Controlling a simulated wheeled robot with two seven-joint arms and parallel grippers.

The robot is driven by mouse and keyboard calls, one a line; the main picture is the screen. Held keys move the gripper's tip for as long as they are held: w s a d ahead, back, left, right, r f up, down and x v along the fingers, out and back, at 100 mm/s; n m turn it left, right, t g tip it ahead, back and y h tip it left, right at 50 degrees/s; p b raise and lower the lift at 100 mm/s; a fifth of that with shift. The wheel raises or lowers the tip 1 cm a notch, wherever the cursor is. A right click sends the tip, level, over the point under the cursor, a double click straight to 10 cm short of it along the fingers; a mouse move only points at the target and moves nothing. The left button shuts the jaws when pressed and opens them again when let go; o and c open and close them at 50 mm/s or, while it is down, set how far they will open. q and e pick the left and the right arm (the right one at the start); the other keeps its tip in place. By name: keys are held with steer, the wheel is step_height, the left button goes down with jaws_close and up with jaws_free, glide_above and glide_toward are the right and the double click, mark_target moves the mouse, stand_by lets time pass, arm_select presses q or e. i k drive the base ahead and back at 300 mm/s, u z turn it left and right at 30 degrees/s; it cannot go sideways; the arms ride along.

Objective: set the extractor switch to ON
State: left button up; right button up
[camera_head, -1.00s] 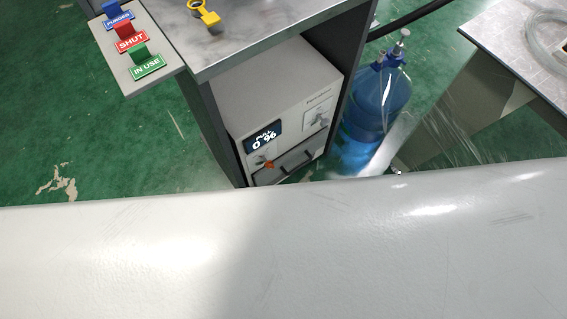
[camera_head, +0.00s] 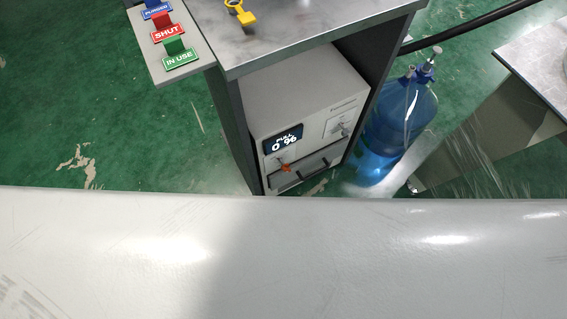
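The extractor appears to be the pale box unit (camera_head: 310,92) on the shelf under the metal-topped bench. Its dark display (camera_head: 283,138) reads "PULL 0 %" or similar, partly blurred. A red-orange knob or lever (camera_head: 286,167) sits below the display. A small white plate with a grey switch (camera_head: 340,127) is on the right of the front face. The switch's position and any lettering are too small to read. Neither of my grippers is in view.
The bench top (camera_head: 300,32) holds a yellow tag (camera_head: 240,13). Blue, red and green tags, the green one reading "IN USE" (camera_head: 178,58), hang on a side board. A blue bottle (camera_head: 400,115) stands right of the bench. A large pale surface fills the foreground.

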mark_target(285, 168)
steer(key=u, duration=1.7)
steer(key=k, duration=1.65)
steer(key=z, duration=1.75)
steer(key=i, duration=0.5)
